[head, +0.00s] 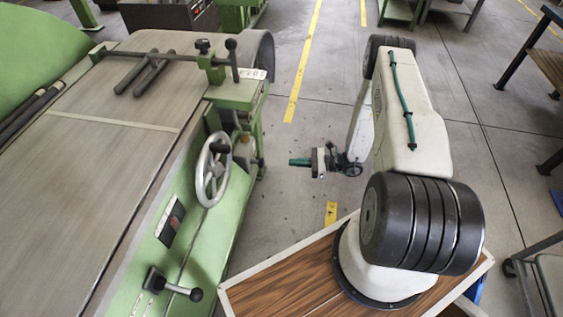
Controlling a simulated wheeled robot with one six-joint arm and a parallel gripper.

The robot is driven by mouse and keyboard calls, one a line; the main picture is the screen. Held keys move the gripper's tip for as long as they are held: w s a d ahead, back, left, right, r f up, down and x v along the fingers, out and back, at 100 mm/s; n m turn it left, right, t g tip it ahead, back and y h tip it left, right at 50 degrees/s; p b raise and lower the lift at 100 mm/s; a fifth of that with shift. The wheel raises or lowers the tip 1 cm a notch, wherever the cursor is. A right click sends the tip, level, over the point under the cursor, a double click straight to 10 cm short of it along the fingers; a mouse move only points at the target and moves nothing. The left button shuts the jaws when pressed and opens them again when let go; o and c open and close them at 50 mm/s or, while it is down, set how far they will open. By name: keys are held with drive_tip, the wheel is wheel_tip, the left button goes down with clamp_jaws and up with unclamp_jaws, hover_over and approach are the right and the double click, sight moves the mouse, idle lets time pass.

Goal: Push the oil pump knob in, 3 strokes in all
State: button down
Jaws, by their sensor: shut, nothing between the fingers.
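The green machine (165,225) fills the left side of the head view. A gap of bare floor shows between the fingertips and the machine.
Grey floor with yellow lines (303,62) lies open behind my arm. Benches (545,50) stand at the far right.

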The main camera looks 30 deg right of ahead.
drive_tip(key=shift+v, duration=1.25)
drive_tip(key=shift+s, duration=0.1)
drive_tip(key=s+a+r+n+g+h, duration=0.2)
drive_tip(key=s+r+n, duration=0.6)
drive_tip(key=r, duration=0.9)
drive_tip(key=s+a+r+n+g+h, duration=0.3)
drive_tip(key=s+a+r+n+h, duration=0.3)
drive_tip(key=r, duration=1.1)
drive_tip(key=s+a+r+n+g+h, duration=0.2)
drive_tip(key=s+a+r+n+h, duration=0.2)
drive_tip(key=r, duration=1.4)
drive_tip(key=s+n+h, duration=0.3)
drive_tip(key=s+n, duration=0.3)
drive_tip(key=shift+s+g, duration=0.4)
